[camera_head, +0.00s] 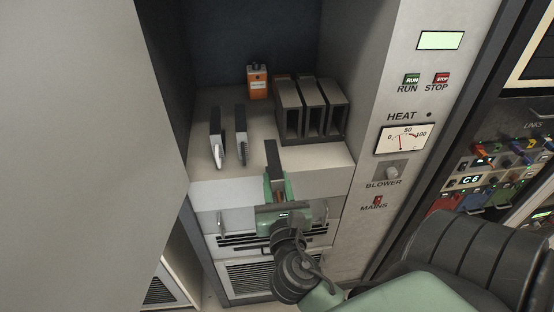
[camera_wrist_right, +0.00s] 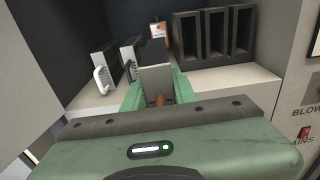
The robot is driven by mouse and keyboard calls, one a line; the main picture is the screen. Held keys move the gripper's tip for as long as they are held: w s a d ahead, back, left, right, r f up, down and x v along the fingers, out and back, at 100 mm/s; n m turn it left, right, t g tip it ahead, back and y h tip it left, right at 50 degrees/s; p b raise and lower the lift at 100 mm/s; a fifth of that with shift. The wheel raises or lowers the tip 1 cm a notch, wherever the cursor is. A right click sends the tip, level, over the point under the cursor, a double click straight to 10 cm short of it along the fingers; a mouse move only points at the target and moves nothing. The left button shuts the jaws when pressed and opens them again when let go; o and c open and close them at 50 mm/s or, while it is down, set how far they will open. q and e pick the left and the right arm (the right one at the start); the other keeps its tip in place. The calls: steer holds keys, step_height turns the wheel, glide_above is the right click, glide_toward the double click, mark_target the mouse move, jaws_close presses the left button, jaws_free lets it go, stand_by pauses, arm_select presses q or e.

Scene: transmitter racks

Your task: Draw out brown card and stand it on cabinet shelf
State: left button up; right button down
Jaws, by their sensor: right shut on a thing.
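My right gripper (camera_head: 277,192) is shut on the brown card (camera_head: 272,158), a flat dark grey card with a brown handle between the fingers. It holds the card in front of the cabinet shelf (camera_head: 200,170), the card's far end over the shelf's front part. I cannot tell whether the card touches the shelf. In the right wrist view the card (camera_wrist_right: 157,80) stands up between the green fingers, its brown handle (camera_wrist_right: 159,99) low between them. The dark three-slot rack (camera_head: 328,135) stands on the shelf to the right; its slots look empty. My left gripper is not in view.
An orange box (camera_head: 257,85) stands at the back. Cabinet walls bound both sides. Bare shelf lies between the cards and the rack.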

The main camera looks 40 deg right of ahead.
steer(key=shift+r+p+x, duration=0.15)
steer(key=shift+p+x, duration=0.3)
steer(key=shift+x, duration=0.45)
steer(key=shift+r+p+x, duration=0.15)
steer(key=shift+p+x, duration=0.25)
steer(key=shift+x, duration=0.5)
steer(key=shift+p+x, duration=1)
steer(key=shift+x, duration=1.7)
steer(key=shift+r+p+x, duration=0.15)
steer(key=shift+p+x, duration=0.15)
steer(key=shift+x, duration=1.05)
steer(key=shift+r+p+x, duration=0.1)
steer(key=shift+p+x, duration=0.15)
steer(key=shift+x, duration=3.6)
steer(key=shift+a+r, duration=0.1)
steer(key=shift+r, duration=0.05)
steer(key=shift+f+b, duration=0.4)
steer(key=shift+f, duration=0.35)
steer(key=c, duration=1.1)
jaws_free()
steer(key=shift+o, duration=0.2)
steer(key=shift+s+a+f, duration=0.1)
